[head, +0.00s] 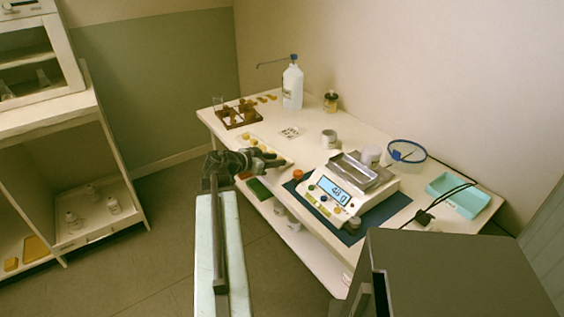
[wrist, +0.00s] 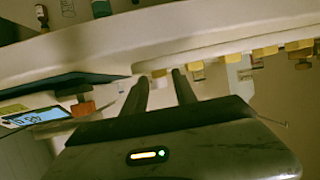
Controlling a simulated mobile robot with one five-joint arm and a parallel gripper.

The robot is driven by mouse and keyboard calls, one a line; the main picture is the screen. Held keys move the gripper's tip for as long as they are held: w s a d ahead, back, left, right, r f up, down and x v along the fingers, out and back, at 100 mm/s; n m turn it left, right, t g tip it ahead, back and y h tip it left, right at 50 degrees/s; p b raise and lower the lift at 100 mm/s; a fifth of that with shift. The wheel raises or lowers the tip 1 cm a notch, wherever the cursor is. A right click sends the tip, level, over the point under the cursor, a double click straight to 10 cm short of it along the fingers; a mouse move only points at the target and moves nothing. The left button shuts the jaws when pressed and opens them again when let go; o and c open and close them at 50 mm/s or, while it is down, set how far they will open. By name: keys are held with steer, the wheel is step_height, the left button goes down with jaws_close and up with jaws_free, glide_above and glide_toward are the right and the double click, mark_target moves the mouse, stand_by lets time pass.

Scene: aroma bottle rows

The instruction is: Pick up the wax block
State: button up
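Several small yellow blocks lie in a row along the table's edge. I cannot tell for sure which one is the wax block. In the head view a yellow piece (head: 247,140) shows behind my gripper (head: 282,163), which partly hides the row. My gripper (wrist: 161,84) is open, its fingers apart with nothing held between them, at the table's near edge.
The white table (head: 430,172) carries a scale (head: 346,188) on a blue mat (head: 371,223), an orange-topped item (head: 298,175), a wooden rack (head: 238,117), a white bottle (head: 292,87) and a teal tray (head: 460,196). A shelf with several items lies under the table.

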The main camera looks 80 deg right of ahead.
steer(key=shift+x, duration=1)
steer(key=shift+w, duration=0.1)
jaws_close()
step_height(320, 180, up, 23)
steer(key=p, duration=2.3)
step_height(320, 180, down, 13)
steer(key=b, duration=1.3)
